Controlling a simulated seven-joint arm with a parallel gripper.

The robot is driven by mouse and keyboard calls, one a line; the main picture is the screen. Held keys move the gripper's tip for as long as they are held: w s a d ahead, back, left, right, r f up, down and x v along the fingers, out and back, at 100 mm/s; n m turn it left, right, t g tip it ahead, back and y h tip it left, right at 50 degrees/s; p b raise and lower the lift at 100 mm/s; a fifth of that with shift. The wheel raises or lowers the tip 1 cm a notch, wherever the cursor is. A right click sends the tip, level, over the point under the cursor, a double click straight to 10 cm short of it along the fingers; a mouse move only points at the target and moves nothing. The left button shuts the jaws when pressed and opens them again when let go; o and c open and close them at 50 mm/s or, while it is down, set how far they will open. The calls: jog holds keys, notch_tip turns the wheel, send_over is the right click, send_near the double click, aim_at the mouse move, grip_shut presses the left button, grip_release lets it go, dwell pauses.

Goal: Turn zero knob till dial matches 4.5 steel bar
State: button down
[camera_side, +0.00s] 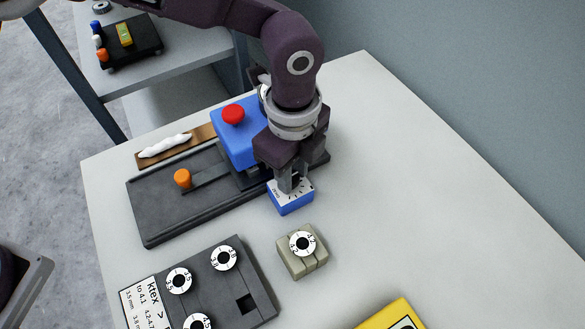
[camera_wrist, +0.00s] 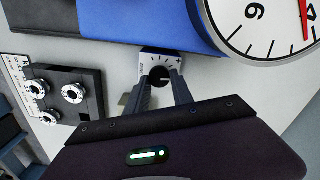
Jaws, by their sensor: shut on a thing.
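In the wrist view, my gripper (camera_wrist: 160,86) is shut on the black zero knob (camera_wrist: 160,74), one finger at each side. The round white dial (camera_wrist: 262,25) is cut off at the top right; its red needle (camera_wrist: 304,18) points close to a partly cropped 4. The steel bar is not clearly identifiable.
A blue housing with a red button (camera_side: 233,114) and an orange knob (camera_side: 182,178) are on the base. A grey-green block (camera_side: 291,262) carries a numbered disc. A dark rack (camera_side: 252,277) holds several discs. A yellow object (camera_side: 385,316) is at the front. The table's right side is clear.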

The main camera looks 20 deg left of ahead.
jog(key=n, duration=0.4)
jog(key=shift+w, duration=0.1)
jog(key=n, duration=0.4)
jog(key=shift+w+n, duration=0.1)
jog(key=shift+n, duration=0.3)
jog(key=n, duration=0.4)
jog(key=shift+r, duration=0.1)
jog(key=shift+w+n, duration=0.1)
jog(key=shift+n, duration=1.7)
jog(key=c, duration=1.1)
grip_release()
